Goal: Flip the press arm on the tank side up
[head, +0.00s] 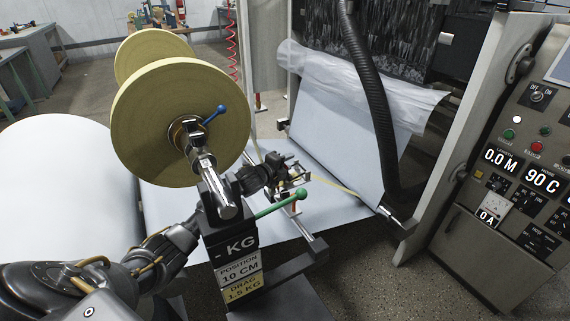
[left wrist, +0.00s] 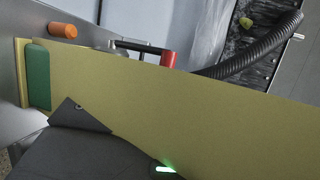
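My left arm comes in from the lower left in the head view and passes behind the roll stand. My left gripper (head: 284,168) is just past the stand, beside a small metal assembly (head: 297,182) with a red part on it. This may be the press arm, but it is too small to tell. The left wrist view shows a black bar with a red end (left wrist: 168,59) above a wide yellow strip (left wrist: 210,115). Dark gripper parts with a green light (left wrist: 165,169) are below the strip. The fingertips are hidden or too small to judge. My right gripper is not in view.
A stand (head: 236,262) carries a yellow roll (head: 160,115), a blue lever (head: 215,114) and a green-handled lever (head: 280,203). A white paper sheet (head: 345,150) runs into the machine. A black hose (head: 370,90) hangs in front. A control panel (head: 520,165) stands right.

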